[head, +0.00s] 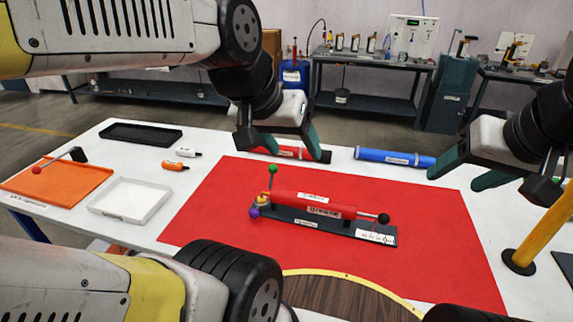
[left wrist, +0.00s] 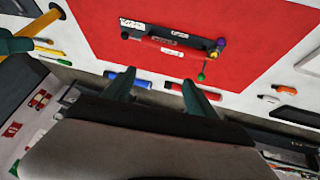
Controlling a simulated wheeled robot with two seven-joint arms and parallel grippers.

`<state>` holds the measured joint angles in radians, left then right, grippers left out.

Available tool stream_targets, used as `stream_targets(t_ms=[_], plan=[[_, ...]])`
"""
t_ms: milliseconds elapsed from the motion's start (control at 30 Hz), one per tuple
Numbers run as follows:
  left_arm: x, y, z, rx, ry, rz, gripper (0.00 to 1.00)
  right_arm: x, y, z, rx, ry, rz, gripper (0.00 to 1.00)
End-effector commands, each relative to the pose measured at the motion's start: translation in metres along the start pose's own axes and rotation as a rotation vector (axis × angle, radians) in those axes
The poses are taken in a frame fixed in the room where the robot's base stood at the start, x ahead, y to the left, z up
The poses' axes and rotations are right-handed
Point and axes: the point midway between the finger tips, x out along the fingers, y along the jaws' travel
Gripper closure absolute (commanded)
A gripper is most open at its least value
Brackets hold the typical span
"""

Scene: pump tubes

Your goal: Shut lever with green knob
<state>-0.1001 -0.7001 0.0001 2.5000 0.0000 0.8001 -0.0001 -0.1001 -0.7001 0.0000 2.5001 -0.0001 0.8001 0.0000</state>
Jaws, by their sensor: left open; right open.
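A red pump tube (head: 300,203) lies on a dark base (head: 335,226) on the red mat (head: 440,270). At its left end a lever with a green knob (head: 272,169) stands upright. A purple knob (head: 254,212) and a yellow part sit at the same end, and a black knob (head: 383,218) at the right end. In the left wrist view the green knob (left wrist: 201,77) hangs below the tube (left wrist: 175,46). My left gripper (head: 280,147) is open and empty, above and beyond the lever, apart from it. My right gripper (head: 460,170) is open and empty at the right.
A second red tube (head: 290,152) and a blue tube (head: 395,158) lie at the table's far side. An orange tray (head: 60,185), a white tray (head: 130,201) and a black tray (head: 140,134) stand at left. A yellow post (head: 540,230) rises at right. The mat around the pump is clear.

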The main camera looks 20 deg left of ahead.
Motion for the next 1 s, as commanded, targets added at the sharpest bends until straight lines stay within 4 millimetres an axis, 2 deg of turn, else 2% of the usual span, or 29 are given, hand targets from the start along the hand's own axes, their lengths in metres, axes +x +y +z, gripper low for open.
stream_targets(t_ms=[33, 300, 333, 667, 867, 1000], plan=[[0.000, 0.000, 0.000, -0.001, -0.001, 0.000, 0.44, 0.000, 0.000, 0.000, 0.000, 0.000, 0.000, 0.38], [0.014, -0.013, -0.014, -0.117, -0.104, 0.013, 0.97, 0.000, 0.000, 0.000, 0.000, 0.000, 0.000, 0.38], [0.017, -0.016, -0.017, -0.143, -0.127, 0.019, 1.00, 0.000, 0.000, 0.000, 0.000, 0.000, 0.000, 0.38], [0.066, -0.066, -0.054, -0.486, -0.345, 0.139, 1.00, 0.000, 0.000, 0.000, 0.000, 0.000, 0.000, 0.38], [0.101, -0.114, -0.071, -0.703, -0.420, 0.253, 1.00, 0.000, 0.000, 0.000, 0.000, 0.000, 0.000, 0.38], [0.127, -0.155, -0.078, -0.856, -0.443, 0.348, 1.00, 0.000, 0.000, 0.000, 0.000, 0.000, 0.000, 0.38]])
